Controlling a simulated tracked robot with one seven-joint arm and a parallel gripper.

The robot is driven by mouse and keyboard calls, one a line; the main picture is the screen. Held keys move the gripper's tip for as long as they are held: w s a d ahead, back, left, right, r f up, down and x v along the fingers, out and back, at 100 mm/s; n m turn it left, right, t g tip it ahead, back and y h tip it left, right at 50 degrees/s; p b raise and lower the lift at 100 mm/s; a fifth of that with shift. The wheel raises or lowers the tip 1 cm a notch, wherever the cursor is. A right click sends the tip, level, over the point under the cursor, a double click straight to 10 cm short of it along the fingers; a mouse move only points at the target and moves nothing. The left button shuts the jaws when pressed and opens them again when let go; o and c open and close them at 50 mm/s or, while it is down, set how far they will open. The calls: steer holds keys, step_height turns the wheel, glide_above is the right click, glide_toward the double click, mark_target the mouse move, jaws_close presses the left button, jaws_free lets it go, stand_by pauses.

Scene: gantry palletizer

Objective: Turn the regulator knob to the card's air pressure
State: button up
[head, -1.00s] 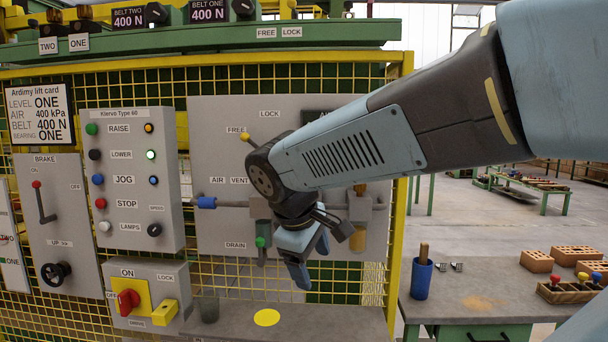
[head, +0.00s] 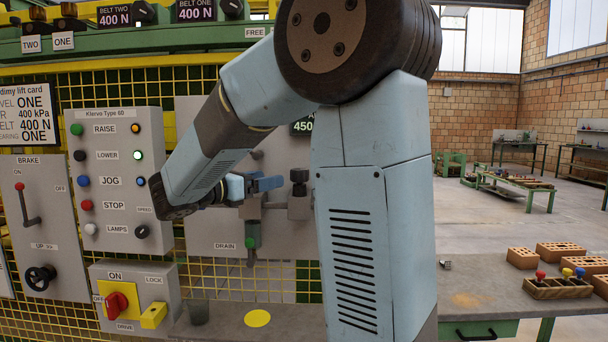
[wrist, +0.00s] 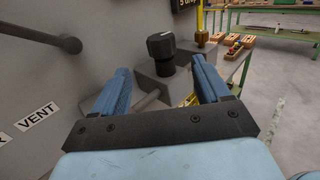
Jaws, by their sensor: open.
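The regulator knob is a black knob with a white mark on top (wrist: 160,46), on a grey block in the wrist view. It also shows in the head view (head: 299,177), right of my gripper. My gripper (head: 268,184) is open, its blue fingers pointing toward the knob. In the wrist view my gripper (wrist: 160,72) has a finger either side of the line to the knob, which stands beyond the fingertips, apart from them. The lift card (head: 27,114) reads AIR 400 kPa.
A grey rod with a rounded end (wrist: 70,45) juts from the panel at left in the wrist view, near the VENT label. A green-knobbed drain valve (head: 250,243) hangs below my gripper. A workbench (head: 475,285) with bricks stands right.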

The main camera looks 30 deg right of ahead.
mark_target(301, 172)
steer(key=d, duration=0.4)
steer(key=w+d, duration=0.1)
steer(key=d, duration=0.3)
steer(key=w+d, duration=0.1)
steer(key=d, duration=0.4)
steer(key=shift+w, duration=0.2)
steer(key=c, duration=0.9)
steer(key=shift+c, duration=0.2)
steer(key=shift+n+t, duration=0.3)
steer(key=shift+t, duration=0.2)
steer(key=n+t+y, duration=0.1)
steer(key=n+t, duration=0.1)
steer(key=t, duration=0.1)
steer(key=shift+w, duration=0.15)
steer(key=shift+w+a+n+t+y, duration=0.1)
steer(key=shift+w+n+t+y, duration=0.05)
steer(key=shift+n+t+y, duration=0.75)
steer(key=shift+w+a+n+t+y, duration=0.1)
steer(key=shift+n+t+y, duration=0.5)
steer(key=shift+t, duration=0.6)
